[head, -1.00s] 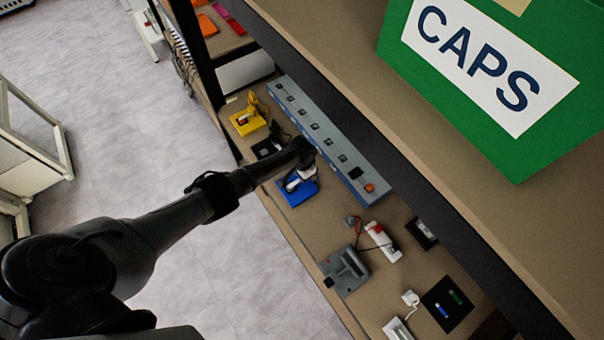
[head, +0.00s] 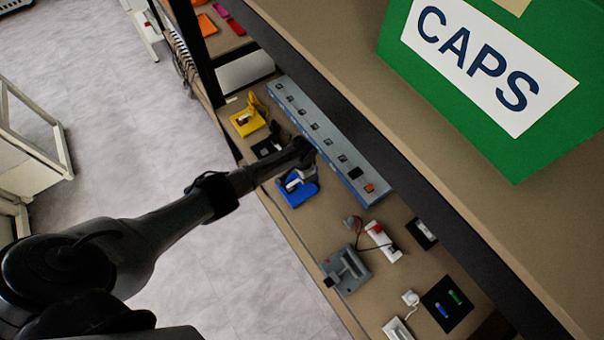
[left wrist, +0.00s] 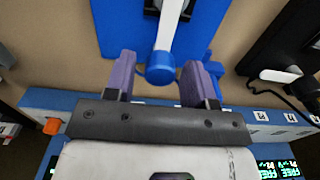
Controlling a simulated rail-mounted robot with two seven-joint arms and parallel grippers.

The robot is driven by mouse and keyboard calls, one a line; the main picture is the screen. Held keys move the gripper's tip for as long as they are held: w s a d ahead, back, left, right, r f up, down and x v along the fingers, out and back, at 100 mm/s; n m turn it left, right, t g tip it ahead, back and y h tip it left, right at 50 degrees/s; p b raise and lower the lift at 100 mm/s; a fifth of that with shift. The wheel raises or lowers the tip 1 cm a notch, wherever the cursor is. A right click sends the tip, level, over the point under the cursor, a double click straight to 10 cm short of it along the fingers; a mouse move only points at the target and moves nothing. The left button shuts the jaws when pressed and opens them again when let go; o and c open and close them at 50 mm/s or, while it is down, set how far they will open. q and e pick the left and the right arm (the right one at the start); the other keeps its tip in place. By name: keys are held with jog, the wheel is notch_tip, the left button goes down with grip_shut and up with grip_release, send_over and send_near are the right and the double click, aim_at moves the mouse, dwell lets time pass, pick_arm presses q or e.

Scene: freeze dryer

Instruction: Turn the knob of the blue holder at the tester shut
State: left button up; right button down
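The blue holder (head: 298,189) lies on the bench below the grey strip and shows at the top of the left wrist view (left wrist: 212,22). Its round blue knob (left wrist: 160,68) is at the end of a white bar. My left gripper (left wrist: 161,72) is open, with one purple-grey finger on each side of the knob and a gap on both sides. Whether the fingers are level with the knob in height I cannot tell. In the head view my left gripper (head: 306,172) hides part of the holder. My right gripper is in neither view.
A long grey-blue strip (head: 330,140) with several sockets and an orange switch runs behind the holder. A yellow holder (head: 248,122) and a black one (head: 266,147) stand to the left. A grey device (head: 346,270) is to the right. A shelf with a green CAPS box (head: 480,90) overhangs.

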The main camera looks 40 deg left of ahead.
pick_arm(q)
jog(key=shift+o, duration=0.4)
jog(key=shift+r, duration=0.45)
notch_tip(320, 180, up, 13)
jog(key=p, duration=0.2)
jog(key=shift+p, duration=0.3)
